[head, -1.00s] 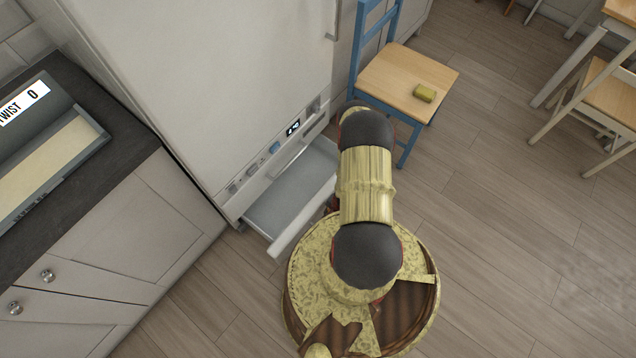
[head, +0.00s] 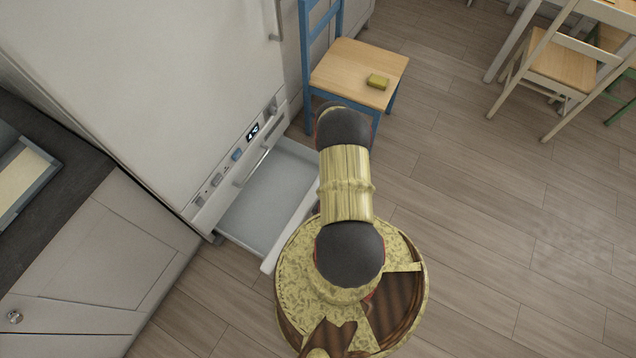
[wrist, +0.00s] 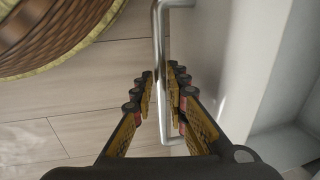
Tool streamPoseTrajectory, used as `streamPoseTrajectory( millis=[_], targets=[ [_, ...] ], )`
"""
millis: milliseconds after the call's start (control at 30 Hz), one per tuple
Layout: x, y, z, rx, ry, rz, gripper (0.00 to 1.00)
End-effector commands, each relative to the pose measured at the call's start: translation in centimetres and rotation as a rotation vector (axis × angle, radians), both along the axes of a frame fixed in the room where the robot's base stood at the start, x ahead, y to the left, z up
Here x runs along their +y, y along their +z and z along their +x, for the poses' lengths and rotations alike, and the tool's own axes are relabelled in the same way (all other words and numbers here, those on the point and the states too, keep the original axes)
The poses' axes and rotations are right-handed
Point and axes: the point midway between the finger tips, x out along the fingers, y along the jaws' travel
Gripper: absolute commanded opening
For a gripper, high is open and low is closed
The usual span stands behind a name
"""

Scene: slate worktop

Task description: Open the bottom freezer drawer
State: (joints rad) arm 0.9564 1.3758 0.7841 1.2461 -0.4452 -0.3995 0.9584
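The bottom freezer drawer (head: 262,205) is pulled out from the foot of the white fridge-freezer (head: 160,80), and its pale interior looks empty. Its white front (head: 289,232) faces my base. In the wrist view, the drawer's metal bar handle (wrist: 159,35) runs between the fingers of my gripper (wrist: 160,78). The fingers are closed in on both sides of the bar, with the white drawer front (wrist: 215,50) just to the right. In the head view my own arm hides the gripper and the handle.
Grey cabinets (head: 95,255) with a dark worktop stand at left. Wooden floor (head: 480,220) is clear to the right. My round base stands close to the drawer front.

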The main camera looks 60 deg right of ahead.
Motion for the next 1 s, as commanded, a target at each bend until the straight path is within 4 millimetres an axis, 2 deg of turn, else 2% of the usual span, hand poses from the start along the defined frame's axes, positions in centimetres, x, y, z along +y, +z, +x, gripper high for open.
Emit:
streamPoseTrajectory(
  millis=[233, 567, 767, 1000],
  targets=[
    [0.0, 0.0, 0.0, -0.001, 0.000, -0.001, 0.30],
    [-0.1, 0.2, 0.1, -0.001, 0.000, -0.002, 0.30],
    [-0.3, 2.0, -0.2, -0.002, -0.002, -0.003, 0.30],
    [-0.3, 5.8, -1.0, -0.001, -0.002, -0.001, 0.30]
  ],
)
